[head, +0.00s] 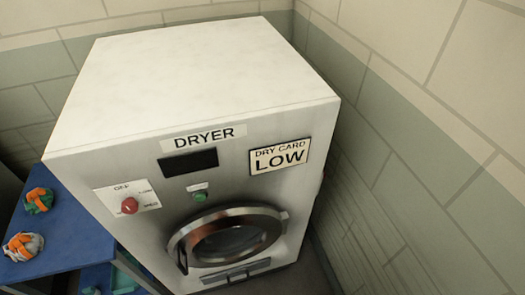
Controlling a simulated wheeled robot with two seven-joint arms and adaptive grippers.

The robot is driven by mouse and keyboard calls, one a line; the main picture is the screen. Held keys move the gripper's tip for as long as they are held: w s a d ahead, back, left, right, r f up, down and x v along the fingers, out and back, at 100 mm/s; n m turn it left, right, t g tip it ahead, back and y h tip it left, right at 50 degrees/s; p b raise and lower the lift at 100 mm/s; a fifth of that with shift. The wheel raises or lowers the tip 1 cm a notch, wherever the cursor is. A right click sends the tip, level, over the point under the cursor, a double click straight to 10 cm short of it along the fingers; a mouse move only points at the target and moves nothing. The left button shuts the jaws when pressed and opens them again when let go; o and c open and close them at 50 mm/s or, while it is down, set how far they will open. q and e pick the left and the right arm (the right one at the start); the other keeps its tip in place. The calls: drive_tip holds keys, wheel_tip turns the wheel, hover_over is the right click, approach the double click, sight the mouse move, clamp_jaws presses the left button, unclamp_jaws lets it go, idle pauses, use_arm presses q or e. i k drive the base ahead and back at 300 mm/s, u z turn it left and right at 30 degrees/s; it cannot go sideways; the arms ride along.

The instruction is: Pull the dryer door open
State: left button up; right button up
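The dryer (190,90) stands against the back and right walls, a large white machine with a "DRYER" label. Its round door (274,222) with a metal ring and dark glass sits low on the front face and looks shut. A dark handle (182,261) shows at the door's left edge. Neither of my grippers is in the head view.
A red knob (129,205), a green button (200,197) and a "DRY CARD LOW" sign (279,156) are on the dryer front. A blue table (75,235) at left bears two orange-banded bundles. Tiled walls close in the right side.

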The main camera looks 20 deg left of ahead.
sight(273, 224)
drive_tip(key=u, duration=0.3)
drive_tip(key=k, duration=1)
drive_tip(key=u, duration=0.95)
drive_tip(key=i, duration=0.35)
drive_tip(key=z, duration=0.05)
